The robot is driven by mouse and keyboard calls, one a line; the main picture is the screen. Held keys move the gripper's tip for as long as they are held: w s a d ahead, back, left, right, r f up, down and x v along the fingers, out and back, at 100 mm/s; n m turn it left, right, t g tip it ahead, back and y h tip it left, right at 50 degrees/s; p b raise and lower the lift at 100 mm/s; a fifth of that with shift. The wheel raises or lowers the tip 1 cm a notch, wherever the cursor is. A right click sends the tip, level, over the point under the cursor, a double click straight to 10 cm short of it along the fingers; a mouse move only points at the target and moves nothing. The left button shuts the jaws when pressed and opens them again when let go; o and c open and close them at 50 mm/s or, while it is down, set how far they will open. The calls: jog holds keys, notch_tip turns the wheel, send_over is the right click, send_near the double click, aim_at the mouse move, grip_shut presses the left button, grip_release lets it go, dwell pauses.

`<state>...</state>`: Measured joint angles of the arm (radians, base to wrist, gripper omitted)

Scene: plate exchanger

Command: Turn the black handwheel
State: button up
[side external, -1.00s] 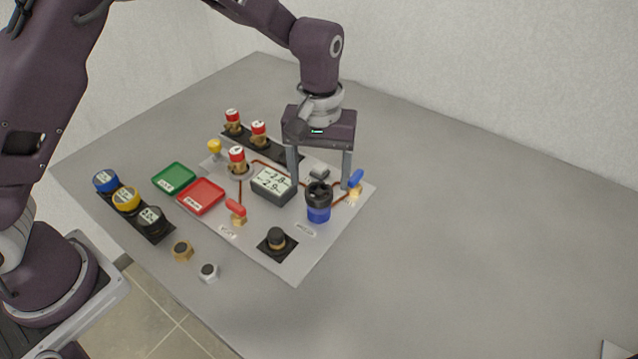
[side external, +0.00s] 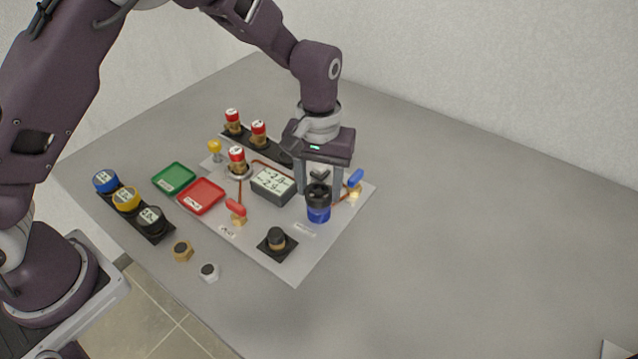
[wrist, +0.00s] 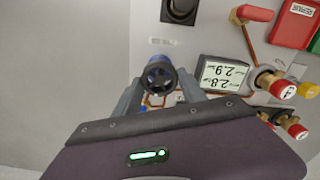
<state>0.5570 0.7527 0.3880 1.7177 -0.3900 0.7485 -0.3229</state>
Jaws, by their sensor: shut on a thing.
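The black handwheel (side external: 318,191) sits on top of a blue cylindrical body (side external: 319,212) on the right part of the grey panel. In the wrist view the spoked wheel (wrist: 160,75) faces the camera, with blue showing behind it. My gripper (side external: 320,195) points down with one finger on each side of the wheel. It is shut on the black handwheel, which also shows between the fingertips in the wrist view (wrist: 159,91). The fingers partly hide the wheel's sides.
A display box (side external: 272,185) stands left of the handwheel; a blue-handled valve (side external: 355,178) is close on its right. A red-handled valve (side external: 236,208) and black knob (side external: 277,239) are nearer the front. Green (side external: 174,178) and red (side external: 201,196) trays lie left. The table's right is clear.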

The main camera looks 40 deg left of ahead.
aim_at(319, 190)
jog(key=o, duration=1.4)
jog(key=shift+c, duration=0.2)
notch_tip(319, 190, up, 7)
jog(key=shift+r, duration=0.1)
jog(key=s+a+r+m+t+h, duration=0.1)
jog(key=s+a+r, duration=0.35)
jog(key=r, duration=0.25)
jog(key=s+a+r+t+h, duration=0.1)
jog(key=s+a+r, duration=0.2)
jog(key=s+r, duration=0.3)
jog(key=s+a+m+t+y, duration=0.2)
jog(key=s+a, duration=0.3)
jog(key=s, duration=1)
jog(key=shift+a+r+m+t, duration=0.15)
jog(key=shift+r+m+t, duration=0.15)
jog(key=shift+m+t, duration=0.35)
